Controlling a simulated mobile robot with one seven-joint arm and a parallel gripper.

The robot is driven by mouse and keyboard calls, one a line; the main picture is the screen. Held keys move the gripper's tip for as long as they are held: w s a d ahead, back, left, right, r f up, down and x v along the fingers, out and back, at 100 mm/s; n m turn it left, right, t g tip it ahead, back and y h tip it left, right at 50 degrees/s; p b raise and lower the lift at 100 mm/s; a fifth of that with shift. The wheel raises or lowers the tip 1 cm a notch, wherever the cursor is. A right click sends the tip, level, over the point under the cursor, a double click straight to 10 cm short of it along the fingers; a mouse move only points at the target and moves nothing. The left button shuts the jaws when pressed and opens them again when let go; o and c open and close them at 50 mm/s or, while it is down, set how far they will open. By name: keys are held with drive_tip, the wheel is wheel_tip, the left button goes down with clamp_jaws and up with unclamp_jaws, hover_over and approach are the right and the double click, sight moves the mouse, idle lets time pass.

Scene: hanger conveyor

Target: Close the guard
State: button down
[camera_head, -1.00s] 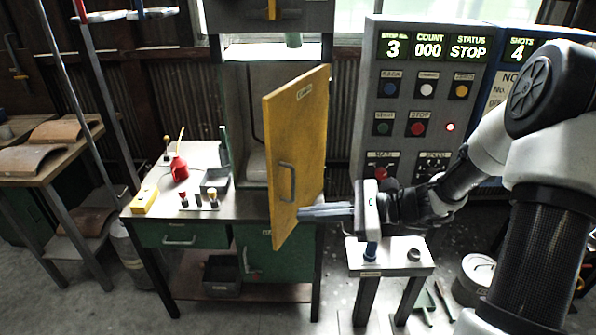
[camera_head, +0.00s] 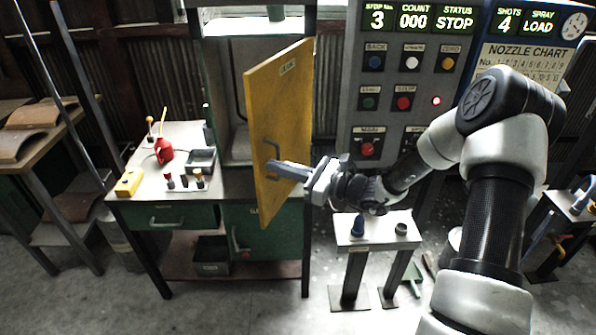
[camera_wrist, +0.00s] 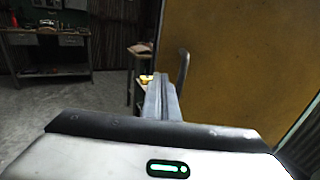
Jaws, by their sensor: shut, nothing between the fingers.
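The guard (camera_head: 288,110) is a yellow hinged panel on the green machine, standing swung open towards me. Its grey bar handle (camera_head: 271,160) is on its outer face near the free edge. In the wrist view the guard (camera_wrist: 250,70) fills the right side, with the handle (camera_wrist: 183,72) upright near its left edge. My gripper (camera_head: 272,165) is shut and empty, its fingers pointing left beside the handle. In the wrist view my fingers (camera_wrist: 160,92) lie just left of the handle. I cannot tell whether they touch it.
A control panel (camera_head: 420,90) with buttons stands right of the guard. A small stand (camera_head: 378,230) is below my wrist. The machine's bench (camera_head: 135,215) holds a red oil can (camera_head: 163,150), a yellow box (camera_head: 129,183) and small bottles. Open floor lies in front.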

drive_tip(key=shift+x, duration=1.15)
